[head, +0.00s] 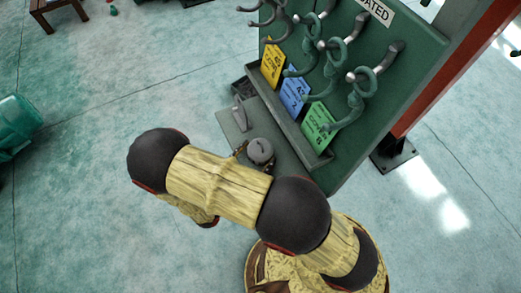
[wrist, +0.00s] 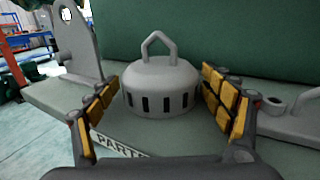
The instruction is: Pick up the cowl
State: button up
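The cowl is a grey dome with dark slots round its side and an angular loop handle on top; in the wrist view the cowl (wrist: 162,88) stands upright on a grey-green shelf (wrist: 208,138). In the head view the cowl (head: 261,150) shows just beyond my arm. My gripper (wrist: 161,82) is open, with one yellow-padded finger on each side of the cowl. The fingertips are close to its sides; I cannot tell whether they touch. In the head view my arm hides most of the gripper.
A grey upright plate with a hole (wrist: 78,42) stands left of the cowl, and a flat grey part (wrist: 292,122) lies to its right. A green panel (head: 400,75) with hooks and coloured cards rises behind the shelf. A red post (head: 440,85) stands to the right.

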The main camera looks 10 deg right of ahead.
jog(key=c, duration=1)
